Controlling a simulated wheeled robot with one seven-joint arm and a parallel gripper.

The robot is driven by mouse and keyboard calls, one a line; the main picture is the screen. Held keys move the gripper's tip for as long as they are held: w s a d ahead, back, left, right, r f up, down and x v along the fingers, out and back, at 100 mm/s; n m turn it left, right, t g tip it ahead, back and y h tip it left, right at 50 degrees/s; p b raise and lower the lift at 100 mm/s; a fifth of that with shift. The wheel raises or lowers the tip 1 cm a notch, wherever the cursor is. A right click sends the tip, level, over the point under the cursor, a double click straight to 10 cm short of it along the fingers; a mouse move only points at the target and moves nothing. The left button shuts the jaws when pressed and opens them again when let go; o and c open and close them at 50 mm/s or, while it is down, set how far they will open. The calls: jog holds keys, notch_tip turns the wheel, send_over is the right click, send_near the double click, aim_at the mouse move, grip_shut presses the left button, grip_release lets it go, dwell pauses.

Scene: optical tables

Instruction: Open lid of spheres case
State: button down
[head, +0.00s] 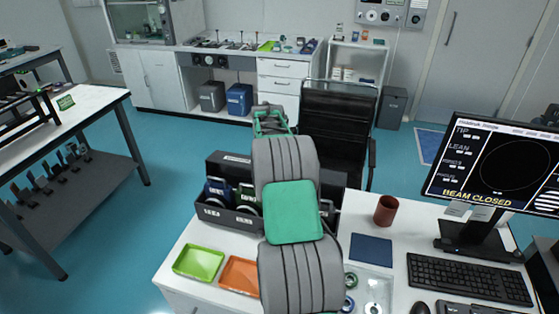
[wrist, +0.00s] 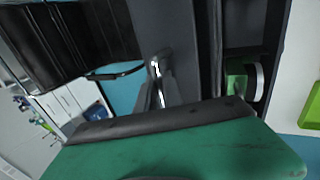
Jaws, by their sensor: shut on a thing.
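A dark case (head: 228,218) stands on the white desk in the head view, with labelled compartments holding round mounted pieces. A dark panel with a white label (head: 236,158) stands up along its back; I cannot tell for sure whether this is the lid. My arm hides the middle of the case and my gripper in the head view. In the wrist view my gripper (wrist: 157,78) is shut at a dark grey panel (wrist: 172,30), seemingly the case lid, with a small shiny part at the fingertips. The contact itself is partly hidden. An open compartment with a round piece (wrist: 250,80) shows to the right.
A green tray (head: 198,262) and an orange tray (head: 239,274) lie left of my arm. A brown cup (head: 386,210), a blue pad (head: 371,249), a keyboard (head: 470,278) and a monitor (head: 495,165) are to the right. A black chair (head: 338,125) stands behind the desk.

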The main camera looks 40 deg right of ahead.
jog(key=c, duration=1.5)
grip_release()
jog(key=b+v, duration=0.1)
jog(key=v, duration=0.7)
jog(key=shift+b, duration=0.4)
jog(key=shift+w, duration=0.1)
